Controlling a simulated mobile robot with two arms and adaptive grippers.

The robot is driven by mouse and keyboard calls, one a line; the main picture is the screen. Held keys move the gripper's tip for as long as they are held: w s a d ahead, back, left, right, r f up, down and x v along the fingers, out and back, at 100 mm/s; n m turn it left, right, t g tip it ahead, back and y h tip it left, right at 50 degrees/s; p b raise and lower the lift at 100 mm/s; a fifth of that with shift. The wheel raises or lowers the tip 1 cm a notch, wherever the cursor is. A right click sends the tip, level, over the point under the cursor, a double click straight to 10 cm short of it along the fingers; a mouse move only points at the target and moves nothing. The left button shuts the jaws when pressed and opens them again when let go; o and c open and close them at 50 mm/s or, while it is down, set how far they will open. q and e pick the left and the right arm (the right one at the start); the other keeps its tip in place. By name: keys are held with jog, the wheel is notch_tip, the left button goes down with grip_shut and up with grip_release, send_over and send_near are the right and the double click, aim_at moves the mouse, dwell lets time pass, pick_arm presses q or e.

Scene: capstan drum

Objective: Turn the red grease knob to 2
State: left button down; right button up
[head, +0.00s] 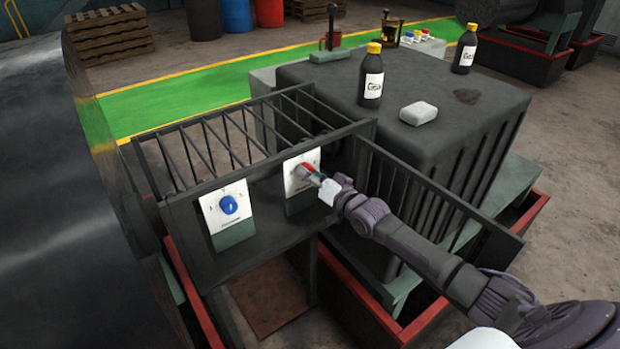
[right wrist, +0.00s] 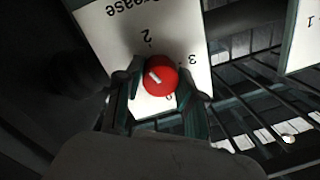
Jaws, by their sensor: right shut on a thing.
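The red grease knob (head: 306,168) is on a white plate (head: 293,182) on the dark panel. In the right wrist view the red knob (right wrist: 160,76) sits between the two fingers of my right gripper (right wrist: 162,88), which is shut on it. The plate (right wrist: 108,36) appears upside down there, with "Grease", a 2 and a 3 readable. The knob's short white mark slants from upper left to lower right, with its upper-left end off the line to the 2. The head view shows the right gripper (head: 315,178) at the knob. My left gripper is not in view.
A blue knob (head: 229,204) on a second white plate stands to the left. Railings (head: 440,195) flank the panel. A dark housing (head: 450,110) behind carries a yellow-capped bottle (head: 372,80) and a pale block (head: 419,113). A large dark drum (head: 50,200) fills the left.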

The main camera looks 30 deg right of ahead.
jog(key=shift+f+m+b, duration=0.15)
jog(key=shift+m+b, duration=0.85)
jog(key=shift+m, duration=0.9)
jog(key=o, duration=1.1)
jog(key=shift+o, duration=0.2)
jog(key=shift+s, duration=0.15)
jog(key=v, duration=1.1)
jog(key=shift+s+d, duration=0.15)
jog(key=shift+s, duration=0.2)
jog(key=shift+f, duration=0.1)
